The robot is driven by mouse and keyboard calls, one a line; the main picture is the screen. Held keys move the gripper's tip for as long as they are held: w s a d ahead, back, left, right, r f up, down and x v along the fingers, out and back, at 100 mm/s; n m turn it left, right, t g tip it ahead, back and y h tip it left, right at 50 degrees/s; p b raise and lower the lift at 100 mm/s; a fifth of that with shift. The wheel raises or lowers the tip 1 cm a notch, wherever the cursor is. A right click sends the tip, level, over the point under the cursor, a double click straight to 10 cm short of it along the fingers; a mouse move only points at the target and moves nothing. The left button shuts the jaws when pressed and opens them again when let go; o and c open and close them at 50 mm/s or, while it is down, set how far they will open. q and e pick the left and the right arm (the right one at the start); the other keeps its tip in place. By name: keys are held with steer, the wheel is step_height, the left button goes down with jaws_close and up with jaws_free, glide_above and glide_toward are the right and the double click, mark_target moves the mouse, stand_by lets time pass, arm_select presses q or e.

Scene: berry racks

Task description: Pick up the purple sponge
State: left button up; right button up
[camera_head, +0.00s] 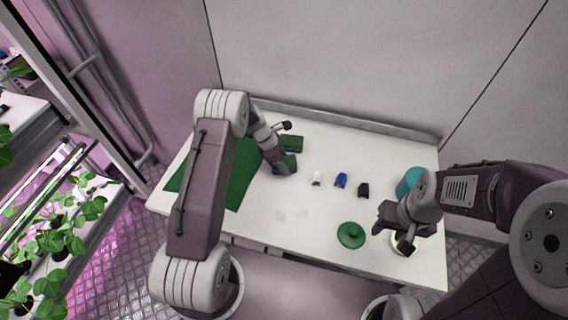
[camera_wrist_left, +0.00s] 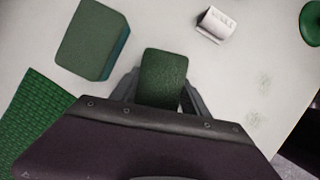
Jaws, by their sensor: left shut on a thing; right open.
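A sponge with a green top (camera_wrist_left: 164,77) sits between the fingers of my left gripper (camera_wrist_left: 160,95), which is shut on it. In the head view this sponge (camera_head: 289,161) is partly hidden by my left gripper (camera_head: 281,166), low at the table; its side looks dark purplish there, but I cannot be sure of the colour. A second sponge (camera_wrist_left: 92,40) with a green top and a blue-teal side lies apart from it, and also shows in the head view (camera_head: 292,143). My right gripper (camera_head: 395,232) is open over the table's right side.
A green mat (camera_head: 240,178) covers the left of the white table (camera_head: 310,225). A white clip-like item (camera_head: 317,178), a blue one (camera_head: 341,180) and a black one (camera_head: 364,190) stand mid-table. A green lid (camera_head: 351,235) and a teal container (camera_head: 408,181) are at the right.

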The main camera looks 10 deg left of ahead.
mark_target(288, 160)
arm_select(q)
step_height(288, 160, up, 5)
steer(key=shift+w+f, duration=0.1)
steer(key=shift+f, duration=0.1)
steer(key=s+d+r, duration=0.3)
steer(key=d+r, duration=0.3)
steer(key=d, duration=0.5)
steer(key=shift+d+r+b, duration=0.15)
steer(key=shift+r+b, duration=0.15)
steer(key=shift+b, duration=0.05)
